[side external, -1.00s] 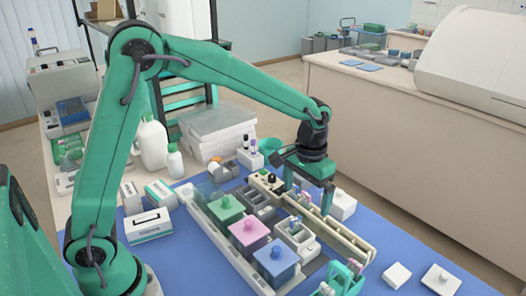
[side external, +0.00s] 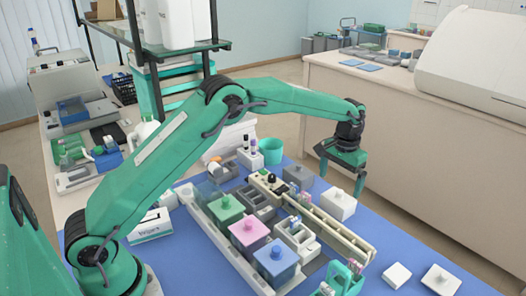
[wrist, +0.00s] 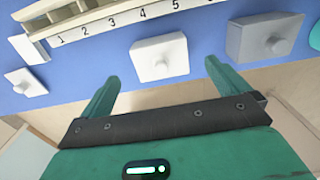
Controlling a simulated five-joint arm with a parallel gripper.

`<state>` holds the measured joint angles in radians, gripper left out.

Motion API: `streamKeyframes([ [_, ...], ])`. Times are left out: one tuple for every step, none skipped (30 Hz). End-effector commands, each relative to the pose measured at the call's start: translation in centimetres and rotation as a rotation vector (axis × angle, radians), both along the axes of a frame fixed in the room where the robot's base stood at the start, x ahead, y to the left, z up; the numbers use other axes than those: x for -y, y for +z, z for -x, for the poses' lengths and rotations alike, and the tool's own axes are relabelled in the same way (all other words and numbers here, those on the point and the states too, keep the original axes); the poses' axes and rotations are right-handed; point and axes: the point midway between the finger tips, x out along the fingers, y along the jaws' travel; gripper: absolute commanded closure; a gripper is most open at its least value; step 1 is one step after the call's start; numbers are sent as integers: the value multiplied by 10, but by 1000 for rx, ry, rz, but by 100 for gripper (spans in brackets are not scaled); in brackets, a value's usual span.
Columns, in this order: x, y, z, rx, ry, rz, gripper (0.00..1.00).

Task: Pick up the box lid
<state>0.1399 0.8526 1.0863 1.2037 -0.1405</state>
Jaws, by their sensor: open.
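A flat white square lid with a knob (side external: 440,279) lies on the blue mat at the near right in the side view. It also shows at the left of the wrist view (wrist: 26,82), left of my gripper. My gripper (side external: 341,182) hangs open and empty above the mat's far edge, well away from that lid. In the wrist view its fingertips (wrist: 162,72) point toward a white knobbed block (wrist: 160,58), apart from it. That white block (side external: 338,204) and a grey knobbed block (side external: 298,177) stand beside the numbered rail.
A long cream rail (side external: 320,225) lies across the mat. Green, pink and blue knobbed boxes (side external: 248,236) stand in a tray left of it. A plain white block (side external: 396,275) sits beside the flat lid.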

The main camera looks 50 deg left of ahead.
Motion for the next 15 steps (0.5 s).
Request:
streamKeyframes([
  [0, 0, 0, 0, 0, 0, 0],
  [0, -1, 0, 0, 0, 0, 0],
  [0, -2, 0, 0, 0, 0, 0],
  [0, -4, 0, 0, 0, 0, 0],
  [0, -6, 0, 0, 0, 0, 0],
  [0, -9, 0, 0, 0, 0, 0],
  [0, -11, 0, 0, 0, 0, 0],
  [0, -14, 0, -1, 0, 0, 0],
  [0, -17, 0, -1, 0, 0, 0],
  [0, -20, 0, -1, 0, 0, 0],
  [0, -22, 0, 0, 0, 0, 0],
  [0, -24, 0, 0, 0, 0, 0],
  [0, -25, 0, 0, 0, 0, 0],
  [0, -26, 0, 0, 0, 0, 0],
  [0, -26, 0, 0, 0, 0, 0],
])
